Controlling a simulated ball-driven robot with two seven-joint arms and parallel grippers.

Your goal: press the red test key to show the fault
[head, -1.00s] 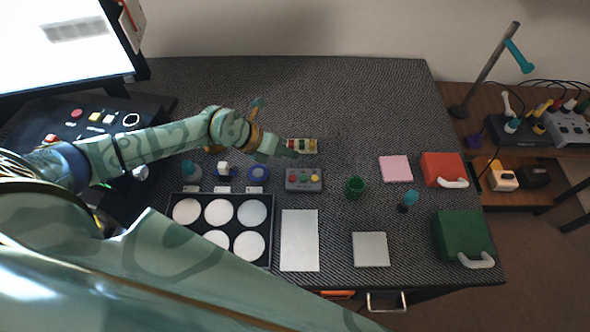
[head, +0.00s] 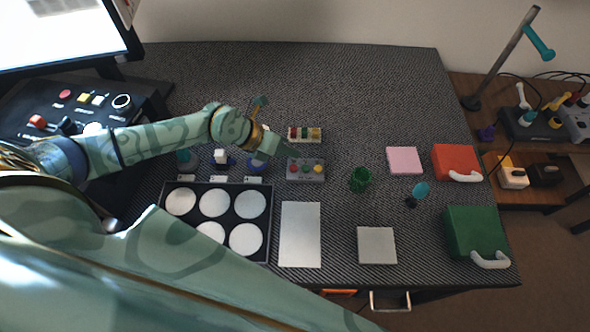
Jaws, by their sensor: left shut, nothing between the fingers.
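A small grey box (head: 306,178) with red, green and yellow round keys sits in the middle of the dark table. Its red key (head: 294,168) is the leftmost one. My left gripper (head: 286,151) is shut and empty, with its tips pointing right, just above and behind the red key in the head view. I cannot tell how high the tips are above the box or whether they touch it. My right gripper is not in view.
Behind the box lies a small block with coloured parts (head: 305,134). A black tray of white discs (head: 265,232), a white sheet (head: 300,235) and a green cup (head: 361,179) are close by. A dark console with knobs (head: 90,110) stands at the left.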

